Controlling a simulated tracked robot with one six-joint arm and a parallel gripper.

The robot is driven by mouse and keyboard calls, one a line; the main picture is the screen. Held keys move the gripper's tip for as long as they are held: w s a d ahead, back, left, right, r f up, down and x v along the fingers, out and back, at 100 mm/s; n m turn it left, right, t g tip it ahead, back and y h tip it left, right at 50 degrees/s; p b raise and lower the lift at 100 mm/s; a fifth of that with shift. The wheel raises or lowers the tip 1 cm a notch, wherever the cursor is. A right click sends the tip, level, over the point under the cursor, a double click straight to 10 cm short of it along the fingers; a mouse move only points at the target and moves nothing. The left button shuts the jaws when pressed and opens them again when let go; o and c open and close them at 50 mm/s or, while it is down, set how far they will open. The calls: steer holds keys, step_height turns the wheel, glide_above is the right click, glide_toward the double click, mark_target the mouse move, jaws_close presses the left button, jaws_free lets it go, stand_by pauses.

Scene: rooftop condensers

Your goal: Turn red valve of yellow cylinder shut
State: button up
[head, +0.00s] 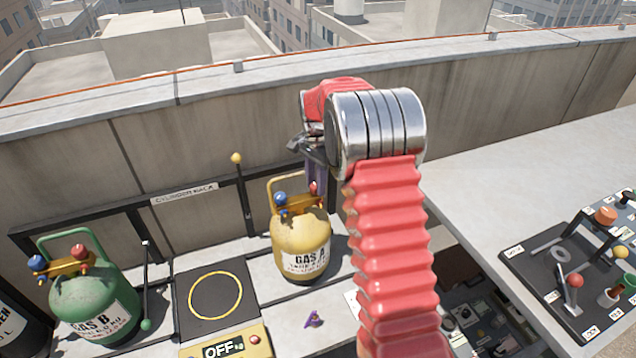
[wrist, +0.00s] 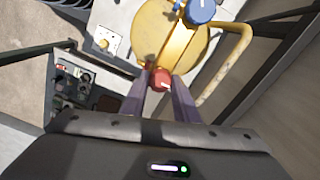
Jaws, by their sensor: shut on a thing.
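The yellow cylinder (head: 301,246), labelled GAS A, stands upright in the rack beside my arm. It carries a blue valve (head: 281,199) and a red valve on top. In the head view the red valve is mostly hidden by my gripper (head: 316,180), which reaches down to the cylinder's top. In the wrist view the red valve (wrist: 160,78) sits between the two purple fingertips of my gripper (wrist: 161,84), which is shut on it. The blue valve (wrist: 200,11) and the yellow cylinder (wrist: 163,38) also show there, with the yellow handle (wrist: 232,62) to the right.
A green GAS B cylinder (head: 92,305) with its own blue and red valves stands at left. Between the cylinders is an empty dark pad with a yellow ring (head: 214,295). A yellow box reading OFF (head: 226,345) is in front. A grey ledge with a control panel lies right.

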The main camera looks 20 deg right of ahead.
steer(key=shift+w+r+m, duration=0.1)
steer(key=shift+m, duration=0.4)
steer(key=o, duration=1.1)
steer(key=shift+c, duration=0.2)
step_height(320, 180, up, 14)
steer(key=shift+f, duration=0.2)
stand_by(0.3)
